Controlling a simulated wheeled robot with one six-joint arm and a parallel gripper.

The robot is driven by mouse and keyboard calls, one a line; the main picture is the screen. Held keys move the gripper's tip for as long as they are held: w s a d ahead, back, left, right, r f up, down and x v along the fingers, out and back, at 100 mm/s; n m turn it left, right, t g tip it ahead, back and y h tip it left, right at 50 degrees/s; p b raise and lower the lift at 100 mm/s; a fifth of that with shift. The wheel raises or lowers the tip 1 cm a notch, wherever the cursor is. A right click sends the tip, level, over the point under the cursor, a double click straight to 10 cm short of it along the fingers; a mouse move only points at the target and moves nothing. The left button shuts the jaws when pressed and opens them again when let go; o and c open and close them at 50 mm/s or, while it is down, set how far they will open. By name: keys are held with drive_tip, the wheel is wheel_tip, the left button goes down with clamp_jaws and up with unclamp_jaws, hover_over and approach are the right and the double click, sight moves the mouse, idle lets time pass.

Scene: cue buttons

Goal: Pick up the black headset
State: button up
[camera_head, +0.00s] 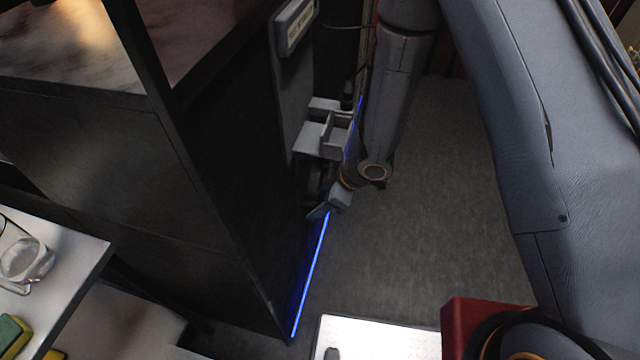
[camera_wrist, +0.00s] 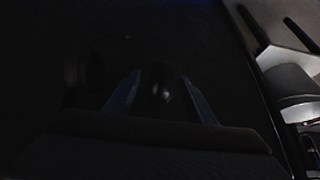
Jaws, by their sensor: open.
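The black headset is hard to make out against the dark surroundings. In the wrist view, a dark rounded shape that looks like one ear cup of the headset (camera_wrist: 88,70) lies left of my fingers. Another dark rounded form with a faint shine shows between the fingers; it may be the other cup. My gripper (camera_wrist: 160,78) is open, its two bluish fingers spread on either side of that form. Contact cannot be told. In the head view, my gripper (camera_head: 322,211) is low beside the dark cabinet, just below a dark curved shape that may be the headset.
A tall dark cabinet (camera_head: 205,150) with a blue light strip (camera_head: 311,273) stands close left of my gripper. A white shelf piece (camera_head: 322,135) is above it. A white table (camera_head: 75,275) with a glass jar (camera_head: 28,258) is at left. Grey floor (camera_head: 440,190) is open at right.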

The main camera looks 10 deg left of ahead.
drive_tip(key=shift+a+f, duration=0.2)
drive_tip(key=shift+f, duration=0.1)
drive_tip(key=c, duration=1.3)
drive_tip(key=shift+o, duration=0.2)
drive_tip(key=shift+d+r, duration=0.1)
drive_tip(key=shift+r, duration=0.05)
drive_tip(key=shift+d+r, duration=0.4)
drive_tip(key=shift+d, duration=0.05)
drive_tip(key=d+r+b, duration=0.1)
drive_tip(key=d+r, duration=0.2)
drive_tip(key=d, duration=0.3)
drive_tip(key=s+d+r+b, duration=0.1)
drive_tip(key=d+r, duration=0.3)
drive_tip(key=d, duration=0.3)
